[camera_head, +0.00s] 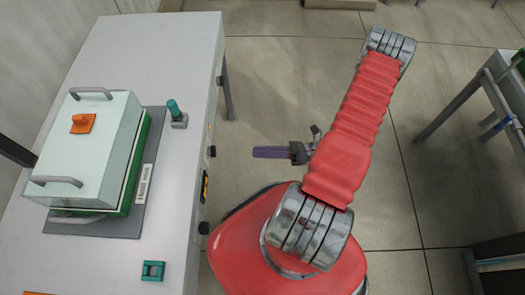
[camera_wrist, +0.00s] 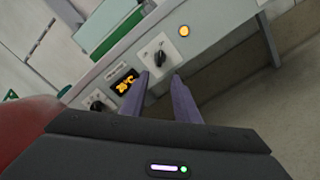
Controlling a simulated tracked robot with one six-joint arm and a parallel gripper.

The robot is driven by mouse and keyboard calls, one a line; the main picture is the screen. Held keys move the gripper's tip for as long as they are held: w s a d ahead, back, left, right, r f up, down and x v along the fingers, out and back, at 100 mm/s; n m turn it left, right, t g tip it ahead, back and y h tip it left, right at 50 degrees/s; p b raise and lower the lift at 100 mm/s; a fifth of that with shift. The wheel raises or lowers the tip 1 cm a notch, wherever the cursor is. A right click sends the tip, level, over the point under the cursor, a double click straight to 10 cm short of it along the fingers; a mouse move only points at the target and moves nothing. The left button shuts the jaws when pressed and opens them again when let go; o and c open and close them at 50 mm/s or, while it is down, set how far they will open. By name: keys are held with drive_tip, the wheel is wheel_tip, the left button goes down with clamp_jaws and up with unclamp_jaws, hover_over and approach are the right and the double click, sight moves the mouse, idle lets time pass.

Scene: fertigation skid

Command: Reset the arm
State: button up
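My gripper (camera_head: 268,152) has purple fingers and points left toward the white bench in the head view, over the floor gap to its right. My red arm bends up from its base and rises to the upper right. In the wrist view my gripper (camera_wrist: 158,78) shows two purple fingers with a clear gap between them and nothing held. The fingertips appear just in front of a black knob (camera_wrist: 160,58) on the bench's front panel; I cannot tell the exact distance.
The white bench (camera_head: 178,48) carries a pale-lidded box (camera_head: 105,135), a teal-handled device (camera_head: 176,114) and a teal square piece (camera_head: 153,271). Its panel has an amber display (camera_wrist: 124,83), a yellow light (camera_wrist: 184,31) and another knob (camera_wrist: 97,105). A metal-framed table (camera_head: 468,92) stands right.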

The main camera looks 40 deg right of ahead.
idle(0.7)
drive_tip(key=s+a+n+g, duration=0.3)
drive_tip(key=s+n+g, duration=0.4)
drive_tip(key=n, duration=0.2)
drive_tip(key=w+d+r+n+g+h, duration=0.1)
drive_tip(key=w+r+n+g+h, duration=0.1)
drive_tip(key=r+n+h, duration=0.6)
drive_tip(key=w+d+r+n+g+h, duration=0.1)
drive_tip(key=w+r+n+g+h, duration=0.3)
drive_tip(key=r+n, duration=0.85)
drive_tip(key=a+r+n+t+h, duration=0.1)
drive_tip(key=a+r+t, duration=0.3)
drive_tip(key=r, duration=0.5)
drive_tip(key=s+a+r+n+t+h, duration=0.1)
drive_tip(key=a+r+n+t, duration=0.3)
drive_tip(key=r, duration=0.5)
drive_tip(key=shift+s+a+h, duration=0.3)
drive_tip(key=shift+a, duration=0.95)
